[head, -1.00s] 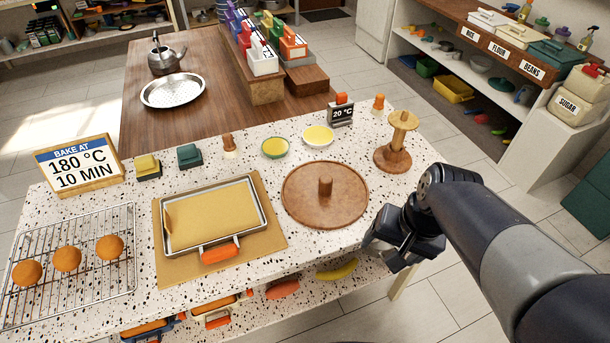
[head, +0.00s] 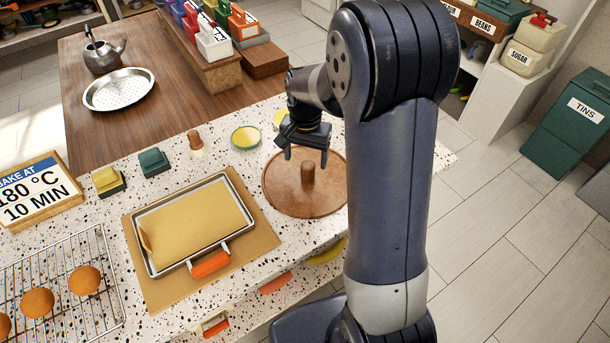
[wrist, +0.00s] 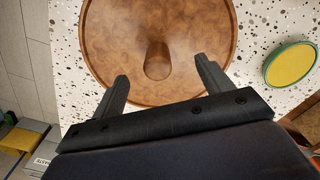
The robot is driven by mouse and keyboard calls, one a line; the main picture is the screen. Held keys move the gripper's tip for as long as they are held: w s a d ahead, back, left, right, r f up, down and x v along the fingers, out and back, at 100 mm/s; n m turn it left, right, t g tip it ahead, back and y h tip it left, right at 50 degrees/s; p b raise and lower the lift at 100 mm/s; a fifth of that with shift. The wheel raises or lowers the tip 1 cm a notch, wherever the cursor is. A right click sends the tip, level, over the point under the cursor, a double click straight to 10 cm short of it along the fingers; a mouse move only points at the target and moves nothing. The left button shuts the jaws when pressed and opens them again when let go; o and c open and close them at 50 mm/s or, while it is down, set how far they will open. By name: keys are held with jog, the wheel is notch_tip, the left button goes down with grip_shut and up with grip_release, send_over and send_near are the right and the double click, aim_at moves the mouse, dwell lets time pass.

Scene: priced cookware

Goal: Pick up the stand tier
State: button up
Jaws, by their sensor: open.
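The stand tier looks to be the round brown disc (head: 285,198) with a short upright post (head: 308,174) at its centre. It lies flat on the speckled counter. My gripper (head: 305,158) is open and empty above the disc, near the post. In the wrist view the disc (wrist: 110,40) fills the upper middle, and its post (wrist: 157,62) shows between the two fingertips of my gripper (wrist: 162,70). I cannot tell the exact height of the fingers over the post; no contact is visible.
A baking tray (head: 245,250) on a brown mat lies left of the disc. A green-rimmed yellow bowl (head: 246,138) stands behind it, also in the wrist view (wrist: 291,65). My arm hides the counter's right part, including the wooden spindle stand seen earlier.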

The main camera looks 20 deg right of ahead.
aim_at(308, 164)
jog(key=shift+d+f+p, duration=0.2)
jog(key=shift+f+p, duration=0.2)
jog(key=shift+f, duration=1.15)
jog(key=shift+d+f+p, duration=0.15)
jog(key=shift+f+p, duration=0.2)
jog(key=shift+f, duration=1.15)
jog(key=shift+c, duration=0.4)
jog(key=shift+w+r, duration=0.1)
jog(key=c, duration=1.5)
